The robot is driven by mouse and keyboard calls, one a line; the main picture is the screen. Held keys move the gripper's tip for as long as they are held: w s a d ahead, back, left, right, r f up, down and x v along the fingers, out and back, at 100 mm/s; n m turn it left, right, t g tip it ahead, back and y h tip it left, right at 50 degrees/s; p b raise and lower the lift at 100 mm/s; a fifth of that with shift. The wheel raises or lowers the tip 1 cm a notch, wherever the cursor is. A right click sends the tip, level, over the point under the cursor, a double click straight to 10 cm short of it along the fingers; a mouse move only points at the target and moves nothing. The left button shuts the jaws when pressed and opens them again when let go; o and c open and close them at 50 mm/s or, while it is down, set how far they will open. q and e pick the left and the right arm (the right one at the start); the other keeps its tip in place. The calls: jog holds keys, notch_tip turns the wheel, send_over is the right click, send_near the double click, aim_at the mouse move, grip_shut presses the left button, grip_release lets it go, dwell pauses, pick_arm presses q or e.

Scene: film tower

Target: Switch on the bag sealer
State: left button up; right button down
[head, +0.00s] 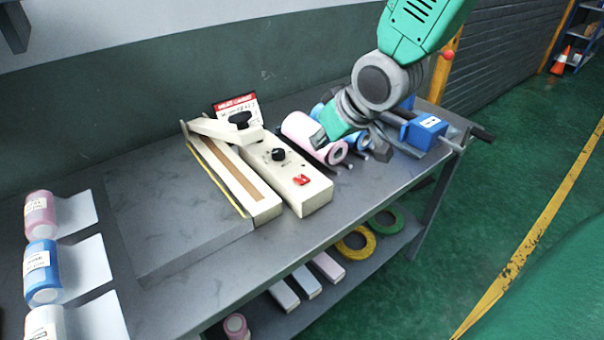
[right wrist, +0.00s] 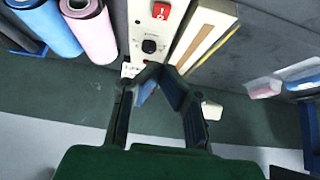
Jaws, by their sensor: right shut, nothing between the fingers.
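The bag sealer (head: 315,197) is a cream unit on the grey bench, with a long sealing bar on its left and a control box on its right. The box carries a red switch (head: 300,180) at its front end and a black knob (head: 279,154) behind it. In the right wrist view the red switch (right wrist: 161,11) is at the top and the knob (right wrist: 150,46) is below it. I cannot tell the switch's position. My right gripper (head: 319,138) is shut and empty, right of the box near its back; in the wrist view its fingertips (right wrist: 150,76) overlap the panel's end. My left gripper is not in view.
Pink and blue film rolls (head: 304,130) lie close on the right of the sealer, below my right gripper. A blue clamp-like device (head: 425,131) stands at the bench's right end. A red-topped sign (head: 237,104) stands behind.

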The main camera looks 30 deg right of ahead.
send_over(302, 179)
jog(key=s, duration=0.1)
jog(key=f, duration=0.7)
jog(key=shift+s+d+f+b, duration=0.15)
jog(key=shift+d+b, duration=0.2)
jog(key=shift+b, duration=0.05)
jog(key=f, duration=0.3)
jog(key=shift+a+f, duration=0.2)
jog(key=shift+a, duration=0.15)
jog(key=shift+a+f, duration=0.1)
jog(key=shift+f, duration=0.35)
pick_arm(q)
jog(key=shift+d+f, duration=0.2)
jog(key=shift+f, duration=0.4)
pick_arm(e)
jog(key=shift+f, duration=0.1)
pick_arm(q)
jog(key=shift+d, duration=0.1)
pick_arm(e)
jog(key=shift+d, duration=0.3)
jog(key=shift+s+f, duration=0.15)
jog(key=shift+f, duration=0.1)
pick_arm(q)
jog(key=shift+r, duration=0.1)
pick_arm(e)
jog(key=shift+a, duration=0.15)
